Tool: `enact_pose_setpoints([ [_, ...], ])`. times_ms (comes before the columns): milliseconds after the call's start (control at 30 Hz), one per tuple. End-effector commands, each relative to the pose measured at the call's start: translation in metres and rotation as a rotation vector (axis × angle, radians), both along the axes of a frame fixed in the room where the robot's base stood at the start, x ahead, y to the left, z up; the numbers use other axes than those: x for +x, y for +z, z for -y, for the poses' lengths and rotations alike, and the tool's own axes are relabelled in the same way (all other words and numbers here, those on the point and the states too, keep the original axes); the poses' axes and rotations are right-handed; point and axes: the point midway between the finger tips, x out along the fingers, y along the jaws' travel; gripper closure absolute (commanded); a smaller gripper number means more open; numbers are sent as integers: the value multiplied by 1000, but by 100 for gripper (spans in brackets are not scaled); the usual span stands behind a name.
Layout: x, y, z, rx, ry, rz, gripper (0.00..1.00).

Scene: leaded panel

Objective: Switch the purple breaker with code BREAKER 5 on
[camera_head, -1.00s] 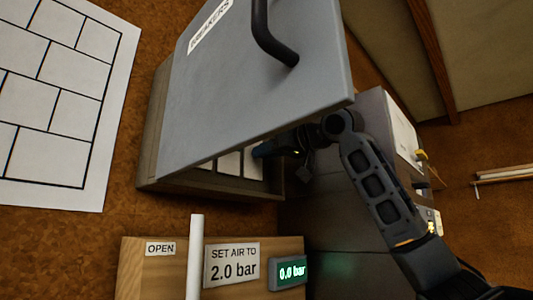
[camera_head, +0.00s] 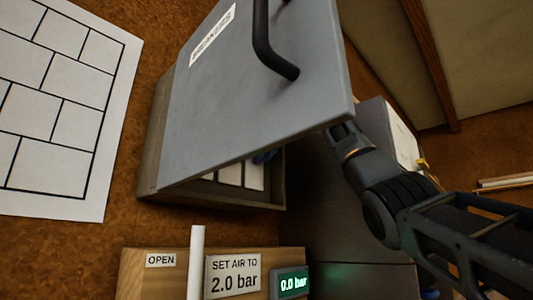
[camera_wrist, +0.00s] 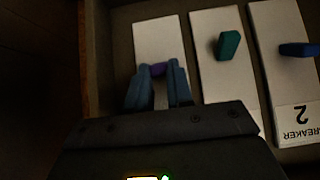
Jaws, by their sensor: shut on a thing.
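In the wrist view, a purple breaker lever (camera_wrist: 158,69) stands on a white plate (camera_wrist: 160,36) at the left of a row. My gripper (camera_wrist: 158,84) has its blue fingers on either side of the lever and is shut on it. The gripper hides the plate's lower part, so its code cannot be read. In the head view, the grey cabinet door (camera_head: 260,100) labelled BREAKERS stands open and covers most of my gripper. Only a bit of blue finger shows under the door edge, by the white plates (camera_head: 230,173).
To the right in the wrist view are a green lever (camera_wrist: 229,44) and a blue lever (camera_wrist: 298,49) on a plate marked BREAKER 2, upside down. The cabinet wall (camera_wrist: 97,50) is close on the left. Below the cabinet, a pressure display (camera_head: 290,284) reads 0.0 bar.

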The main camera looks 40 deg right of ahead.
Motion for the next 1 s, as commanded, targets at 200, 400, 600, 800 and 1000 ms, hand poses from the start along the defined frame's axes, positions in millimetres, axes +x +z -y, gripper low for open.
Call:
enact_pose_setpoints([
  [200,3,4,-1,-4,0,-65,100],
  [400,3,5,-1,-4,-1,-92,100],
  [600,4,5,0,-6,-1,-97,100],
  [800,4,5,0,-5,-1,-96,100],
  [1000,4,5,0,-6,-1,-97,63],
])
